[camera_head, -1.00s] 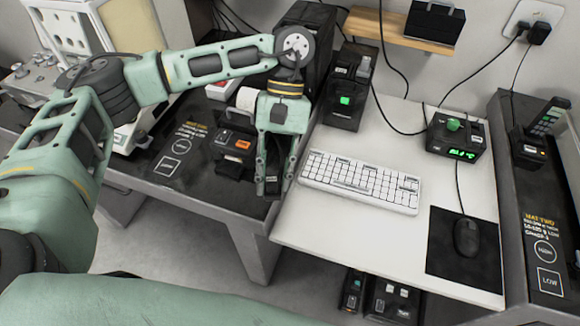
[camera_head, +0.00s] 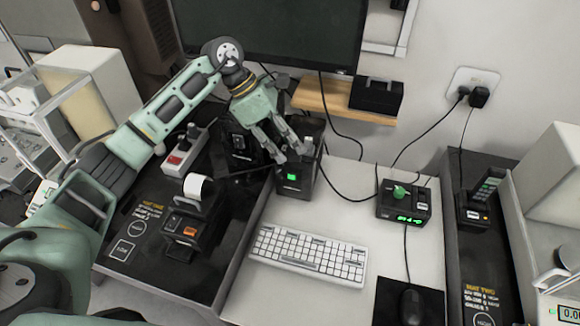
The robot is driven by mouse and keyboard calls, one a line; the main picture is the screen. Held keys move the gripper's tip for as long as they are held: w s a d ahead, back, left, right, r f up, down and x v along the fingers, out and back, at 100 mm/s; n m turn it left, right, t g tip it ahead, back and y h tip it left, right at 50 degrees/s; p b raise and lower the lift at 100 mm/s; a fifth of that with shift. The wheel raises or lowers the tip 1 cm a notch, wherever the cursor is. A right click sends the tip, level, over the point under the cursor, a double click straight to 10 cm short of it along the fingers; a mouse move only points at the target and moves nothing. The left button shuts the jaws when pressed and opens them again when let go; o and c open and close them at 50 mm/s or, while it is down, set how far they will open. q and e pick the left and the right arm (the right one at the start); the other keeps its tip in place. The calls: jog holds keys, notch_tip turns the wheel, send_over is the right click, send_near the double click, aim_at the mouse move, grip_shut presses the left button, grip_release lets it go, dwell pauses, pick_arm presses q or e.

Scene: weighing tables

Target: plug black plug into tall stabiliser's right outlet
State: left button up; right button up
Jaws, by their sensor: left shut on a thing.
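The tall stabiliser (camera_head: 294,182) is a black box with a lit green display, standing at the back left of the white desk. My left gripper (camera_head: 291,156) is over its top, fingers pointing down and shut on the black plug. The plug is mostly hidden between the fingers, and I cannot tell whether it touches an outlet. A dark cable (camera_head: 250,169) runs left from near the fingertips. A small grey piece (camera_head: 309,145) shows at the stabiliser's top right, just beside the fingers. The outlets themselves are hidden. My right gripper is not in view.
A white keyboard (camera_head: 308,256) lies in front. A label printer (camera_head: 193,226) and a power strip with a red switch (camera_head: 184,155) are left. A wooden shelf (camera_head: 330,103) and monitor (camera_head: 285,28) are behind.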

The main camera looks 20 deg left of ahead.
pick_arm(q)
jog(key=w+a+r+n+t+y+p, duration=0.2)
jog(key=w+a+r+n+t+p, duration=0.15)
jog(key=a+n, duration=0.35)
jog(key=w+a+r+n+t+y+p, duration=0.2)
jog(key=w+a+r+n+y, duration=0.1)
jog(key=w+a+r+n, duration=0.3)
jog(key=shift+n, duration=0.7)
jog(key=shift+s+a+f+b, duration=0.1)
jog(key=shift+s+f+b, duration=0.1)
jog(key=shift+f+b, duration=0.7)
jog(key=shift+s+a+f+b, duration=0.15)
jog(key=shift+f+b, duration=0.25)
jog(key=shift+f, duration=0.9)
jog(key=shift+s+d+f+b, duration=0.1)
jog(key=shift+s+f+b, duration=0.15)
jog(key=shift+f+b, duration=0.65)
jog(key=shift+f+p, duration=0.2)
jog(key=shift+p, duration=0.1)
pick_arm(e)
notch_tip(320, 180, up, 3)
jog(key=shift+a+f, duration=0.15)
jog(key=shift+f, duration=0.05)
pick_arm(q)
jog(key=shift+r, duration=0.1)
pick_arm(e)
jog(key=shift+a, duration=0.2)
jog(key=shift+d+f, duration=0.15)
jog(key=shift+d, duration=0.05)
